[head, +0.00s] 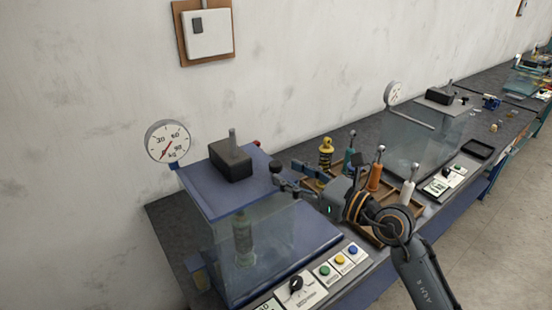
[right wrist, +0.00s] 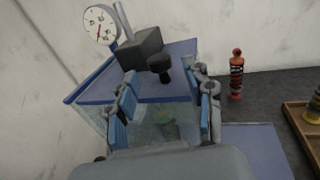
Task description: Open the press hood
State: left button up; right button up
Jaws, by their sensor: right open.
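The near press (head: 205,200) has a blue top plate, a dark block on top and a clear hood (head: 275,235) around its front. The hood looks closed. A greenish spring part (head: 243,230) stands inside, seen through the clear wall. In the right wrist view, the blue-topped press (right wrist: 95,92) lies ahead, with a black knob (right wrist: 160,65) near the dark block. My right gripper (head: 292,180) is at the right edge of the blue top. It is open and empty, its blue-padded fingers (right wrist: 165,92) spread in front of the knob. My left gripper is out of view.
A round gauge (head: 168,142) stands behind the press. Buttons (head: 338,260) and a dial (head: 296,285) sit at the bench front. A wooden tray (head: 368,232) with several shock absorbers lies to the right, partly behind my arm. A second press (head: 418,150) stands beyond.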

aim_at(281, 170)
jog(key=shift+p+x, duration=0.6)
jog(key=shift+x, duration=1.8)
grip_shut()
